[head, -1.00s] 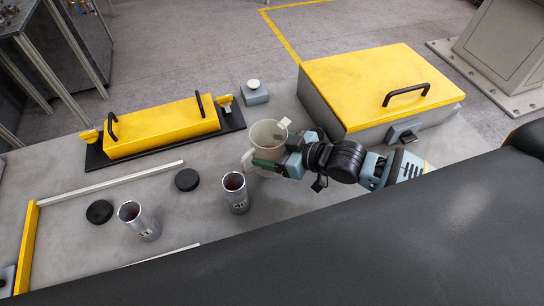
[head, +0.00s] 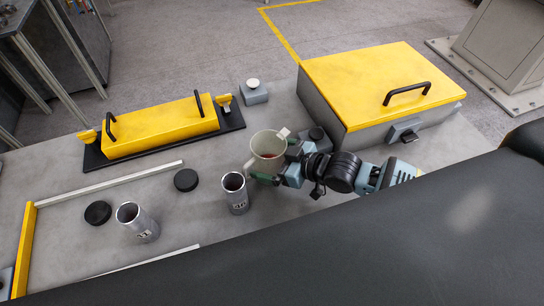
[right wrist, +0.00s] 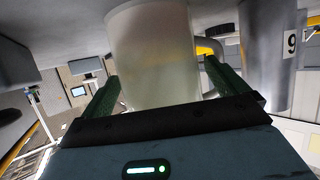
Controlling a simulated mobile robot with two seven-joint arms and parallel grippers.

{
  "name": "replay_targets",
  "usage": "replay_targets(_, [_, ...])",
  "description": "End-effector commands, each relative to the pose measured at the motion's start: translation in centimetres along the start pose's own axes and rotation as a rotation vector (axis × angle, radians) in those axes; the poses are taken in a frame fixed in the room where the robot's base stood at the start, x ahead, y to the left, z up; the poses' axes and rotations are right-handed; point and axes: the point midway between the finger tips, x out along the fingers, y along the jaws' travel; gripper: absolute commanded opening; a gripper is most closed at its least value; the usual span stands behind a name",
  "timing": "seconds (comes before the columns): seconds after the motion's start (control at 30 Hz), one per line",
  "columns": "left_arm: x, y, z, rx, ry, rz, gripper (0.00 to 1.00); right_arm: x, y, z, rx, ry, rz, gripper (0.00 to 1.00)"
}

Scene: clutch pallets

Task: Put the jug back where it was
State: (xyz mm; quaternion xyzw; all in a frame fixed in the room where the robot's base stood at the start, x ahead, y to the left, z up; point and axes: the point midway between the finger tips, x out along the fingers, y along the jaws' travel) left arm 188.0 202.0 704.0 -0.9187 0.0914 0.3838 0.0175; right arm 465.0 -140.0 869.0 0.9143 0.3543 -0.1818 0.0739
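The right wrist view shows the jug (right wrist: 155,55) between the two fingers. Whether its base touches the table is hard to tell. My left gripper is not in view.
A yellow-lidded box (head: 370,80) stands behind right, a yellow handled cover (head: 160,128) at back left. A small grey button box (head: 254,94) is behind.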

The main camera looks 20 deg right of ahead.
Motion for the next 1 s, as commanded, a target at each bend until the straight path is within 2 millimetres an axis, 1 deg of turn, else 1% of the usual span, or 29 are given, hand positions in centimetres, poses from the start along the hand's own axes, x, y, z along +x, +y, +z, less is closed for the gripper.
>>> replay_targets(0.27, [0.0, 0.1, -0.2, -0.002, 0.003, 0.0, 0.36, -0.1, 0.0, -0.2, 0.0, 0.001, 0.0, 0.98])
replay_targets(0.37, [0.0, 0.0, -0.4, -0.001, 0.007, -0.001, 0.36, -0.6, 0.1, -0.3, -0.001, 0.0, 0.001, 0.98])
replay_targets(0.47, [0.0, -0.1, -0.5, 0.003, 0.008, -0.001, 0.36, -2.0, 0.0, -0.2, -0.001, -0.002, 0.001, 0.98])
replay_targets(0.8, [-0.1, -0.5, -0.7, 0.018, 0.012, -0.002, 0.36, -8.9, 0.0, -0.2, -0.002, -0.004, 0.0, 0.98])
replay_targets(0.9, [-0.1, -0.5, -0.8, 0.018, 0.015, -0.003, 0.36, -10.2, 0.0, -0.2, 0.0, -0.002, 0.001, 0.98])
replay_targets(1.0, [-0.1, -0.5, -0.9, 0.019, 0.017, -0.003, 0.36, -11.2, 0.0, -0.3, 0.0, -0.001, 0.001, 0.98])
